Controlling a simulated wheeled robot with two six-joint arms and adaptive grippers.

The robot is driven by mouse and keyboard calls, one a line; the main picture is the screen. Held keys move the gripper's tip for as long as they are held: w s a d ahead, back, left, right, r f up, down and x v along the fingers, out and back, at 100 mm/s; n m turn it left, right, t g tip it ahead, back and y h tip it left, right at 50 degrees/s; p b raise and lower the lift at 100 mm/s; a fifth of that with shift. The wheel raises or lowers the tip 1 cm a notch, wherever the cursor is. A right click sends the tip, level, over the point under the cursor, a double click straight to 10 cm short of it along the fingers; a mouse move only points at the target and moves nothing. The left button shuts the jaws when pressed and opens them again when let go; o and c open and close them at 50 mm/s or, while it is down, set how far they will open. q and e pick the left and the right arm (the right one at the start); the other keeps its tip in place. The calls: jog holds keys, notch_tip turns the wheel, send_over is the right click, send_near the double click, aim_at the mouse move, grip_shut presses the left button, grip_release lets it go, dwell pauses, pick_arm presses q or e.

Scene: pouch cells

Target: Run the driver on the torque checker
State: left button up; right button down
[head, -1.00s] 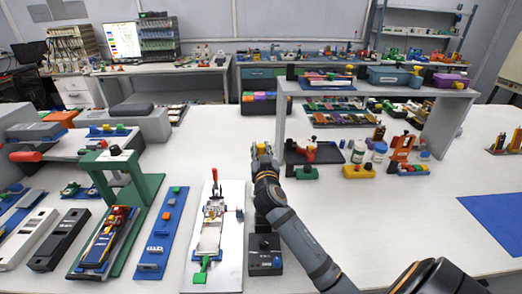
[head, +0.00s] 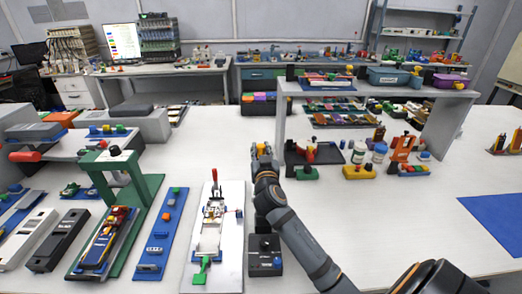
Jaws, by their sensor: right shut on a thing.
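A dark box with a small lit front, which looks like the torque checker (head: 264,268), stands on the table beside the white board, just below my right forearm in the picture. My right gripper (head: 263,150) is beyond the box, over the middle of the table. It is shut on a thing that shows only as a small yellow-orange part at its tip. This looks like the driver, but my gripper and wrist hide most of it. My left gripper is not in view.
A white board with a red-handled clamp (head: 230,262) lies left of the box. A green press stand (head: 148,200) is further left. A grey raised shelf (head: 440,105) with a dark tray (head: 328,153) stands behind right. The table right of my arm is mostly bare up to a blue mat (head: 500,217).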

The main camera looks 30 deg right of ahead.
jog(key=shift+f+b, duration=0.6)
jog(key=shift+b, duration=0.15)
dwell(1.2)
jog(key=shift+r, duration=0.1)
jog(key=shift+r+p, duration=0.8)
jog(key=shift+r, duration=0.05)
jog(key=shift+r+p, duration=2.05)
jog(key=shift+r, duration=0.7)
jog(key=shift+f, duration=0.1)
